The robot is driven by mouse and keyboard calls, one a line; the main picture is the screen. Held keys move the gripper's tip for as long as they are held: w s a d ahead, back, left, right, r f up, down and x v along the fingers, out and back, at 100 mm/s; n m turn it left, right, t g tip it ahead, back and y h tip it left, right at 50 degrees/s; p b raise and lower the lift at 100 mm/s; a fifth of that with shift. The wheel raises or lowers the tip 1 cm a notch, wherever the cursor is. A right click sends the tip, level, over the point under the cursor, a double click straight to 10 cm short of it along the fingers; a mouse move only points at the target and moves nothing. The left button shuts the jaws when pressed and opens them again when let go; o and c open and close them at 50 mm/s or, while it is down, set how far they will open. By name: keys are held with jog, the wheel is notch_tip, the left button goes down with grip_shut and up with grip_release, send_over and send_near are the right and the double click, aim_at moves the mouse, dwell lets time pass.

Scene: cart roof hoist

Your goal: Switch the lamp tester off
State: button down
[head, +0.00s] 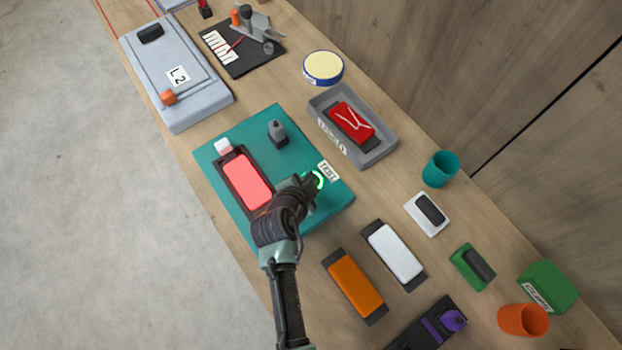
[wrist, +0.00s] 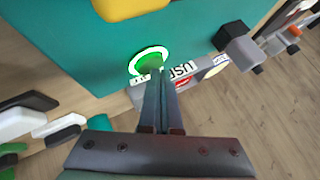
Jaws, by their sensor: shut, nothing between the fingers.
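The lamp tester is a teal box (head: 237,128) on the bench. A lit pink-red lamp (head: 246,182) sits in its dark holder. A round button with a glowing green ring (head: 319,180) is beside the TEST label (head: 328,171); it also shows glowing green in the wrist view (wrist: 148,61). My gripper (head: 311,183) is shut and empty, with its fingertips at the button and partly over it in the head view. In the wrist view my fingertips (wrist: 158,74) overlap the button's lower edge; I cannot tell if they touch it.
A grey tray (head: 384,150) with a red lamp stands beyond the tester. A white lamp (head: 394,252), an orange lamp (head: 354,283) and a teal cup (head: 440,169) are to the right. A grey post (head: 277,132) rises from the tester's top.

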jog(key=shift+r+p, duration=0.75)
jog(key=shift+r, duration=0.2)
notch_tip(320, 180, up, 6)
jog(key=p, duration=0.4)
dwell(0.6)
